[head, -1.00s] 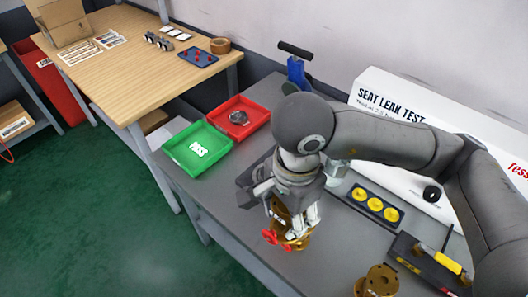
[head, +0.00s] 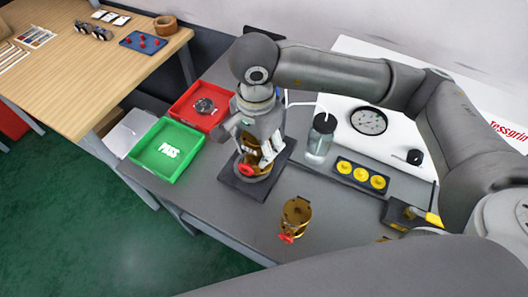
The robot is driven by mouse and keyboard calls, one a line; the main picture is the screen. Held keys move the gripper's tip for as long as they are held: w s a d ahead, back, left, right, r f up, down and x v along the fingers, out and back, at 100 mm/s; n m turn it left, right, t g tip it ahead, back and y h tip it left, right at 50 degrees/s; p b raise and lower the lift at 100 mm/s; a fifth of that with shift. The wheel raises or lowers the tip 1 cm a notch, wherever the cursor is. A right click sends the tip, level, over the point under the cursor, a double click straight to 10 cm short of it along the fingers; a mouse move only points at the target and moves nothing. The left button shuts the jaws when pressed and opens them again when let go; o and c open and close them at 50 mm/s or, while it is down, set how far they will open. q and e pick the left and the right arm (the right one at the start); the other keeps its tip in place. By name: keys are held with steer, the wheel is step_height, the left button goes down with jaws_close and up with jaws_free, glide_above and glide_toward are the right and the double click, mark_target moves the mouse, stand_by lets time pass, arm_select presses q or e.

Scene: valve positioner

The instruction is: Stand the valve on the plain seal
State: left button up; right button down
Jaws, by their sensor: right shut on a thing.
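My right gripper (head: 262,152) is shut on a brass valve (head: 254,170) with a red handle. The valve looks upright, over the dark square plate (head: 232,186) on the bench. I cannot tell whether it touches the plate. The plain seal cannot be made out; the gripper and valve cover the middle of the plate. A second brass valve (head: 297,212) with a red handle stands on the bare bench, to the right and nearer to me. My left gripper is not in view.
The green PASS tray (head: 133,158) and a red tray (head: 174,106) holding a round part lie left of the plate. A clear bottle (head: 319,138), a dark holder with yellow discs (head: 340,177) and the white test panel (head: 400,140) are at right.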

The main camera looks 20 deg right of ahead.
steer(key=w+f+p, duration=0.1)
steer(key=w+f, duration=0.1)
steer(key=w+f+p, duration=0.1)
steer(key=w+f, duration=0.1)
steer(key=f, duration=0.1)
steer(key=w+f+p, duration=0.1)
steer(key=w+f, duration=0.1)
steer(key=f, duration=0.1)
steer(key=shift+a+f+p, duration=0.1)
steer(key=shift+a+p, duration=0.05)
steer(key=shift+p, duration=0.25)
steer(key=shift+w+f, duration=0.1)
steer(key=shift+f, duration=0.4)
steer(key=shift+f, duration=0.15)
steer(key=c, duration=0.5)
jaws_free()
